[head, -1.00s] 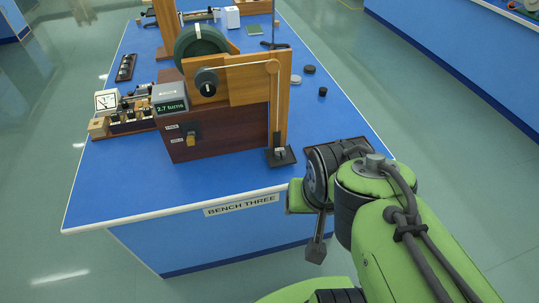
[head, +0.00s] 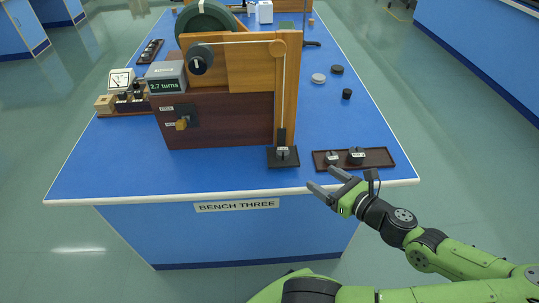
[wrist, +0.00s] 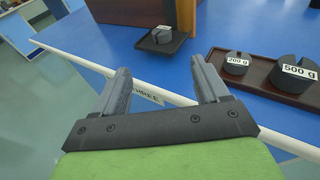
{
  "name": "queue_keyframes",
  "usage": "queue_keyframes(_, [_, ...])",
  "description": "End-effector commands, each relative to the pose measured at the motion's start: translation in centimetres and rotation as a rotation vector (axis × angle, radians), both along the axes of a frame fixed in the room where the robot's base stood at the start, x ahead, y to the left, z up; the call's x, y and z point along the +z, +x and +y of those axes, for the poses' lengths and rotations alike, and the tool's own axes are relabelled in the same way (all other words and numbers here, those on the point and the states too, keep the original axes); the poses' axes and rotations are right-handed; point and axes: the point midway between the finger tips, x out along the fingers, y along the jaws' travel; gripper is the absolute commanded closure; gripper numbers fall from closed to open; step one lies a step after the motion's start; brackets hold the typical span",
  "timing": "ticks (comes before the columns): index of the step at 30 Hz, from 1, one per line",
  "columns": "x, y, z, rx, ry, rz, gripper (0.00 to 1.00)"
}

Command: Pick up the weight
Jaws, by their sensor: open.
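Two dark slotted weights stand in a brown tray (head: 383,159) at the bench's front right. In the wrist view their labels read 200 g on the smaller weight (wrist: 237,63) and 500 g on the larger weight (wrist: 292,75). The head view also shows the 200 g weight (head: 332,159) left of the 500 g weight (head: 356,156). Another weight (head: 283,153) sits on a small black plate (head: 273,163) below the hanging cord; its label is too small to read. My gripper (head: 322,180) is open and empty at the bench's front edge, left of and nearer than the brown tray.
The wooden wheel apparatus (head: 215,122) stands left of the weights, with a display reading 2.7 turns (head: 165,85). Several small discs, including a pale one (head: 318,78), lie behind the tray. The blue top (head: 345,120) between them is clear.

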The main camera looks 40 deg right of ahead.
Motion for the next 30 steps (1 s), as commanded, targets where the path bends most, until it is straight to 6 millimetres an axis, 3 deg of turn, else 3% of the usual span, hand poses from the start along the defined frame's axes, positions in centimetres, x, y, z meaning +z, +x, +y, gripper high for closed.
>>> queue_keyframes(2, [-0.1,0.6,-0.2,-0.010,0.007,-0.013,0.26])
queue_keyframes(12, [-1.9,8.6,-0.1,-0.002,0.005,-0.009,0.26])
queue_keyframes(17, [-2.1,10.5,-0.2,-0.005,0.004,-0.007,0.26])
queue_keyframes(24, [-3.1,14.6,-0.4,-0.003,0.003,-0.007,0.26])
queue_keyframes(30, [-3.0,15.3,-0.4,-0.006,0.005,-0.004,0.26])
